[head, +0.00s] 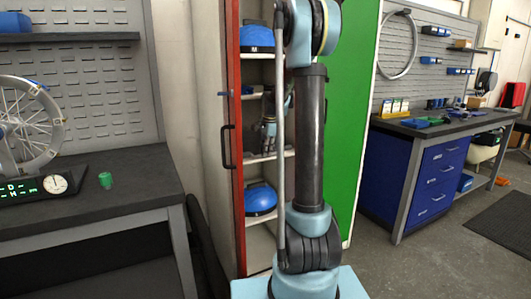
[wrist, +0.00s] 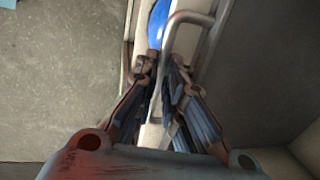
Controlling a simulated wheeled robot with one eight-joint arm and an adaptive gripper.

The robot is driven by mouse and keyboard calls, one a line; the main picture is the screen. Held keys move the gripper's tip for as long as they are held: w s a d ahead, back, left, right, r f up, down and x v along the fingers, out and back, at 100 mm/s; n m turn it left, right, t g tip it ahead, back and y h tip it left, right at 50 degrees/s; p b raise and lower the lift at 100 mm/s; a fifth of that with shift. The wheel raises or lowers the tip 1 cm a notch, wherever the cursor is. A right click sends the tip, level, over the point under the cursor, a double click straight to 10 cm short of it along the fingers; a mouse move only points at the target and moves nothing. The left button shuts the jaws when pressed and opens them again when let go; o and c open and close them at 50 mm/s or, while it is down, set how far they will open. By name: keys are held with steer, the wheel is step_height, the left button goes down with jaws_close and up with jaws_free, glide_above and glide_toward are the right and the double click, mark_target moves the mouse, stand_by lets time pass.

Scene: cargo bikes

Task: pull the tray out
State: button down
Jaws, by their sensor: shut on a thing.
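My gripper (head: 268,143) is inside the open cabinet, at the middle shelf level, partly hidden by my arm in the head view. In the wrist view the two fingers of my gripper (wrist: 164,70) are closed around a bent metal handle (wrist: 190,17). The handle appears to belong to the tray, whose pale front (wrist: 190,45) shows behind it. In the head view a thin pale edge, likely the tray (head: 256,158), shows just below my gripper. Most of the tray is hidden.
Blue helmets sit on the cabinet's upper (head: 257,40) and lower (head: 260,200) shelves. The red-edged cabinet side (head: 238,190) stands left, and a green door (head: 352,110) right. A grey workbench (head: 85,190) is at left, and a blue drawer unit (head: 440,180) at right.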

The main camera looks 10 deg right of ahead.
steer(key=s+d, duration=0.4)
steer(key=s, duration=0.9)
steer(key=s+d, duration=0.4)
steer(key=s, duration=1)
steer(key=shift+d, duration=0.4)
steer(key=c, duration=1.7)
jaws_free()
steer(key=shift+r, duration=0.15)
steer(key=r, duration=0.3)
steer(key=s+r, duration=0.1)
steer(key=r, duration=0.3)
steer(key=s+r, duration=0.1)
steer(key=r, duration=0.3)
steer(key=shift+d+r, duration=0.25)
steer(key=shift+d, duration=0.1)
steer(key=shift+s, duration=0.1)
